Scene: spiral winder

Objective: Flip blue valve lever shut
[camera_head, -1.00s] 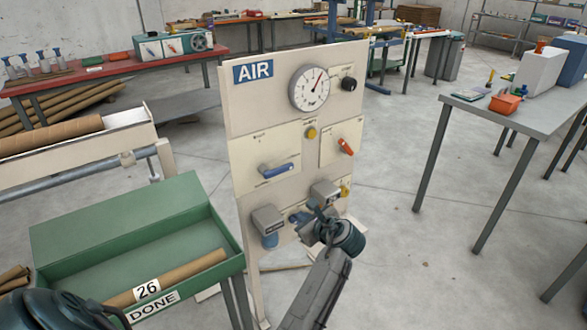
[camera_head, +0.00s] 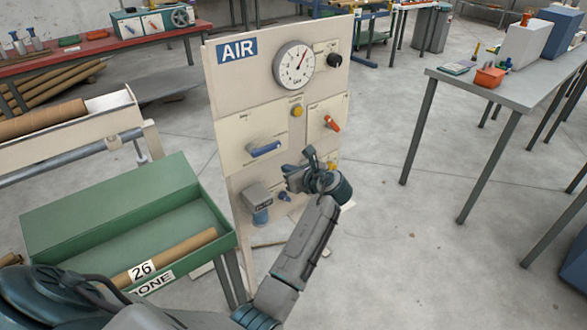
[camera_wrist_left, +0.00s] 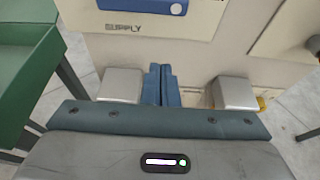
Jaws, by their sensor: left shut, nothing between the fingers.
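The blue valve lever (camera_head: 264,149) is on the left plate of the AIR panel and lies close to horizontal, its right end a little higher. Part of it shows at the top edge of the left wrist view (camera_wrist_left: 150,5), above the word SUPPLY. My left gripper (camera_head: 289,172) is in front of the panel, below and to the right of the lever. Its blue fingers (camera_wrist_left: 160,85) are together and empty, below the lever in the wrist view. I cannot tell whether they touch the panel. My right gripper is not in view.
An orange lever (camera_head: 332,123), a yellow knob (camera_head: 297,111) and a gauge (camera_head: 294,64) share the panel. A grey box fitting (camera_head: 257,196) juts out below the lever. A green tray (camera_head: 110,203) stands at the left.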

